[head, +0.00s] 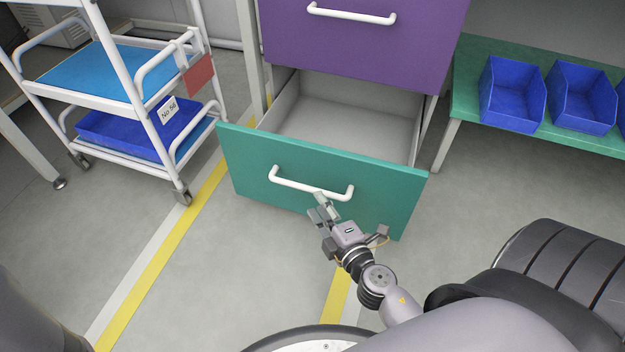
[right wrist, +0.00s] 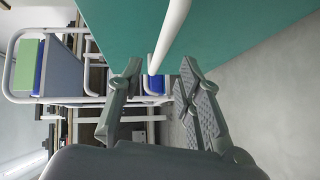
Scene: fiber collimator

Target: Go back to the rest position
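The green-fronted drawer (head: 315,180) stands pulled out, and the part of its grey inside that shows is empty. Its white bar handle (head: 310,187) also shows in the right wrist view (right wrist: 174,35). I cannot tell whether a finger touches the handle. My left gripper is not in view.
A closed purple drawer (head: 365,45) is above the open one. A white trolley (head: 125,75) with blue trays stands on the left. A green bench (head: 465,85) with blue bins (head: 512,95) is on the right. Floor left of the right arm is clear.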

